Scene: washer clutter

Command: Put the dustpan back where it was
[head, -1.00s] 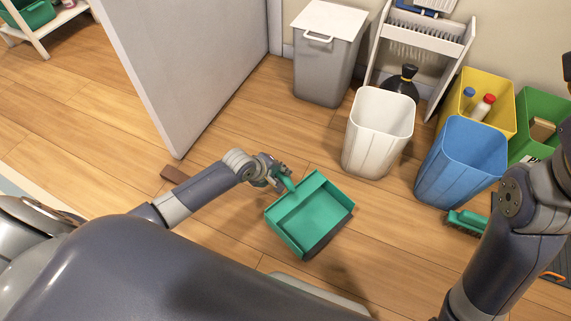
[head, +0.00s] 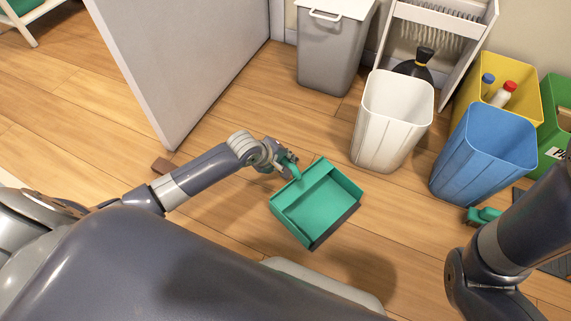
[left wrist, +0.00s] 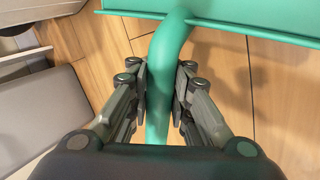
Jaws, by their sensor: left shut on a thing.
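The green dustpan (head: 316,203) hangs above the wooden floor in front of me in the head view, with its open side toward the lower right. My left gripper (head: 282,163) is shut on its handle. In the left wrist view, the fingers of my left gripper (left wrist: 160,90) press on both sides of the green handle (left wrist: 163,70), and the pan body (left wrist: 240,12) shows at the top. My right arm is at the lower right of the head view, but its gripper is out of view.
A white bin (head: 392,122), a blue bin (head: 484,155), a yellow bin (head: 512,107) and a green bin (head: 555,135) stand at the right. A lidded grey bin (head: 332,50) and a white rack (head: 437,35) stand behind. A grey panel (head: 185,60) is at left. A green brush (head: 483,215) lies by the blue bin.

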